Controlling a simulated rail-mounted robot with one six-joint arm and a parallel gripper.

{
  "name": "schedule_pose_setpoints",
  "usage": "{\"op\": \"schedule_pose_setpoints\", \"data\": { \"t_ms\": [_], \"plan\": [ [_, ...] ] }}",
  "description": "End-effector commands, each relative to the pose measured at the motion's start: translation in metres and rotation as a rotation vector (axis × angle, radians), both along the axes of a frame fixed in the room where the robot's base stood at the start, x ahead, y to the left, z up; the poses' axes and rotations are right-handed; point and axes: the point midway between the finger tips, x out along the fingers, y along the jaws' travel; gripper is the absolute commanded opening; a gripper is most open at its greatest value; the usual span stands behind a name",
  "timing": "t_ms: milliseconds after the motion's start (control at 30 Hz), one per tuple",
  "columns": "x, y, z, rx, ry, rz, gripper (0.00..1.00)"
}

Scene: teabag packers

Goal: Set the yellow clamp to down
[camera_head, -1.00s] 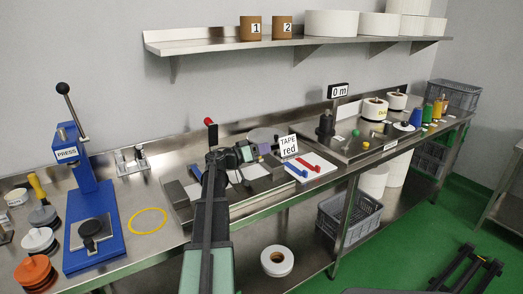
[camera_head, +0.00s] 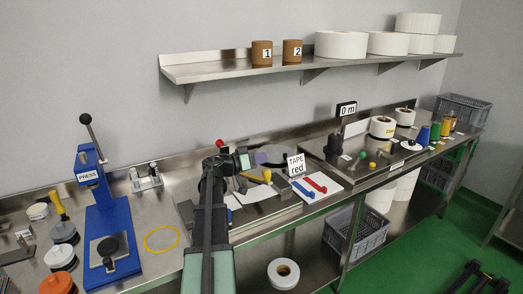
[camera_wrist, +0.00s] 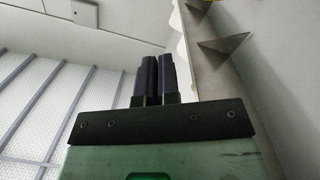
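A clamp with a yellow knob (camera_head: 267,174) sits on the metal station in the middle of the bench; its lever seems to lie low, but its exact angle is unclear. A second clamp's red knob (camera_head: 220,143) stands behind my arm, its lower part hidden. My gripper (camera_head: 261,158) is just above and behind the yellow knob in the head view, apparently not touching it. In the wrist view its two dark fingers (camera_wrist: 157,78) are close together with nothing between them. The clamp is not in the wrist view.
A "TAPE red" sign (camera_head: 296,165) and a white board with blue and red handles (camera_head: 317,184) stand right of the clamp. A blue press (camera_head: 113,225) and a yellow ring (camera_head: 161,239) are to the left. The shelf (camera_head: 220,70) runs above the bench.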

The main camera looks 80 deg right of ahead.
Motion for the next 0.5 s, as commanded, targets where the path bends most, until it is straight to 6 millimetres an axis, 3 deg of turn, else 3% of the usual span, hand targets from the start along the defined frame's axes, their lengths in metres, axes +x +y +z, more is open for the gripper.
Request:
{"op": "schedule_pose_setpoints", "data": {
  "t_ms": [33,200,300,400,467,500],
  "plan": [
    [-0.008,-0.009,0.057,0.013,-0.041,-0.020,0.00],
    [-0.029,-0.031,0.118,0.101,-0.313,-0.129,0.00],
    [-0.031,-0.041,0.141,0.179,-0.541,-0.213,0.00],
    [-0.016,-0.048,0.147,0.287,-0.807,-0.302,0.00],
    [0.002,-0.048,0.129,0.360,-0.954,-0.343,0.00],
    [0.014,-0.045,0.110,0.401,-1.024,-0.361,0.00]
  ]
}}
